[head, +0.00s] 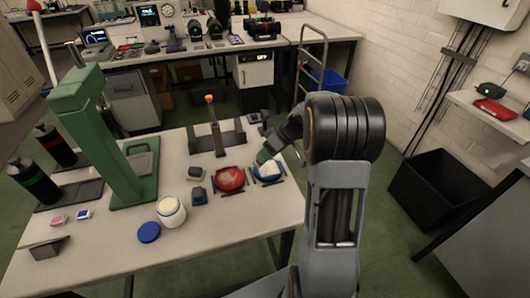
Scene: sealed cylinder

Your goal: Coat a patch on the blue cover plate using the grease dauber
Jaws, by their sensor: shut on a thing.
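The blue cover plate (258,177) lies on the table, right of a red cover plate (230,179). A pale whitish patch covers much of its top. My gripper (265,157) is over the far left side of the blue plate, pointing down. It is shut on a small green thing, seemingly the grease dauber, mostly hidden by the gripper. I cannot tell if its tip touches the plate. An open white jar (172,214) with pale contents stands at front left, its blue lid (148,232) lying beside it.
A tall green press frame (110,150) stands on the left of the table. An orange-tipped upright post (214,125) stands behind the plates. Small dark blocks (197,185) sit left of the red plate. The front right tabletop is clear.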

